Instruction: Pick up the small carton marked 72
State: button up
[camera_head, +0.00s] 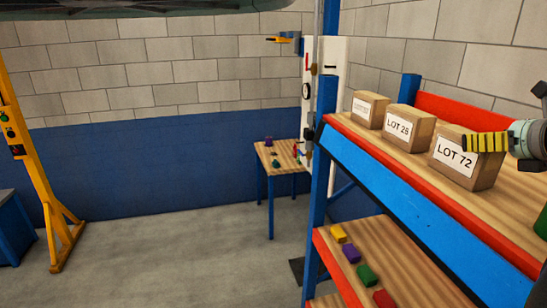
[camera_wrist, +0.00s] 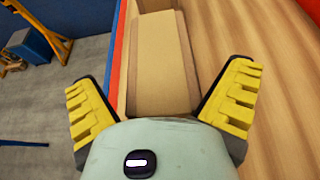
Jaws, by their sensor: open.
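The small brown carton marked LOT 72 (camera_head: 456,155) stands upright on the top wooden shelf, the nearest of three cartons in a row. My gripper (camera_head: 490,141) is at the right end of this carton, with one yellow finger overlapping its upper right corner. In the wrist view my gripper (camera_wrist: 165,108) is open, its two yellow fingers spread to either side of a brown carton (camera_wrist: 160,60). No label shows on that carton from this angle. I cannot tell whether the fingers touch it.
The LOT 25 carton (camera_head: 409,127) and a farther carton (camera_head: 369,109) with an unreadable label stand to the left along the shelf. A red back rail (camera_head: 470,112) runs behind them. The lower shelf (camera_head: 400,270) holds several coloured blocks. Open floor lies to the left.

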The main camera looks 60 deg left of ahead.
jog(key=shift+w+a, duration=0.1)
jog(key=shift+a, duration=0.2)
jog(key=shift+d+f, duration=0.1)
jog(key=c, duration=1.3)
